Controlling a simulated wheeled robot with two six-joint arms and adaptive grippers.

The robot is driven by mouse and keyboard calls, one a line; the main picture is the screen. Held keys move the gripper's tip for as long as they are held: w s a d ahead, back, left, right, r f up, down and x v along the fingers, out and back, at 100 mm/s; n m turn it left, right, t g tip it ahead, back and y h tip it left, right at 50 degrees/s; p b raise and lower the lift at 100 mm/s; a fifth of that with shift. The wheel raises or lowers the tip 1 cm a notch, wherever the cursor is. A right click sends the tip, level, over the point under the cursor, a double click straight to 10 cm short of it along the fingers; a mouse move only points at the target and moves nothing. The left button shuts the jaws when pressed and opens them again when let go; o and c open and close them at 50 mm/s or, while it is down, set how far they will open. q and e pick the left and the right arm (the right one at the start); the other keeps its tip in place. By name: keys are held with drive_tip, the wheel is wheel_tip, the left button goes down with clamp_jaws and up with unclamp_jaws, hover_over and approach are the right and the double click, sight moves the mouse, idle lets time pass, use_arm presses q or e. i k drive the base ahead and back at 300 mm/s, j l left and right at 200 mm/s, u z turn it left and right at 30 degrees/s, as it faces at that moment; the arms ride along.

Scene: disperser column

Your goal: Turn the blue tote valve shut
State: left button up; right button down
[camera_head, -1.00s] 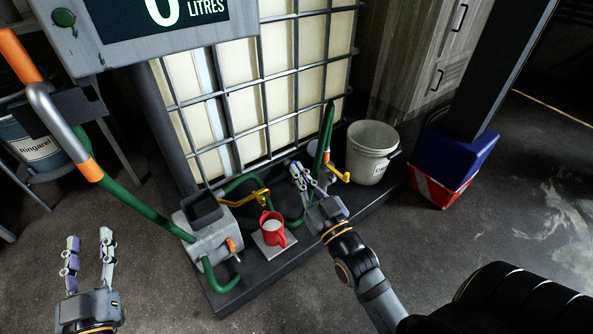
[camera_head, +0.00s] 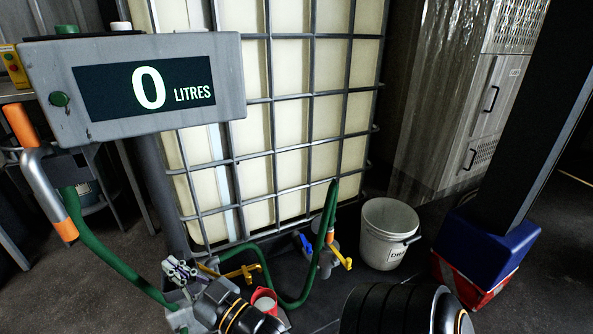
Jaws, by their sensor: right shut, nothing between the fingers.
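The blue tote valve handle (camera_head: 304,243) shows at the foot of the caged tote (camera_head: 285,130), left of the grey valve body (camera_head: 325,262). It slants down to the right; its exact angle to the pipe is too small to tell. A yellow lever (camera_head: 342,257) sits on the right side of the same fitting. My right gripper (camera_head: 180,267) is shut and empty, at the lower left above the grey pump box, well to the left of the blue handle and apart from it. My left gripper is not in view.
A green hose (camera_head: 288,300) loops from the valve across the plinth. A red jug (camera_head: 265,301) stands beside my right wrist, partly hidden. A white bucket (camera_head: 388,235) stands right of the valve, with a blue and red box (camera_head: 485,255) farther right. The display (camera_head: 150,88) reads 0 litres.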

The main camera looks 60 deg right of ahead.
sight(308, 246)
drive_tip(key=k+l+u, duration=0.3)
drive_tip(key=k+l, duration=0.45)
drive_tip(key=l, duration=0.35)
drive_tip(key=k+l+u, duration=0.3)
drive_tip(key=k+l, duration=0.55)
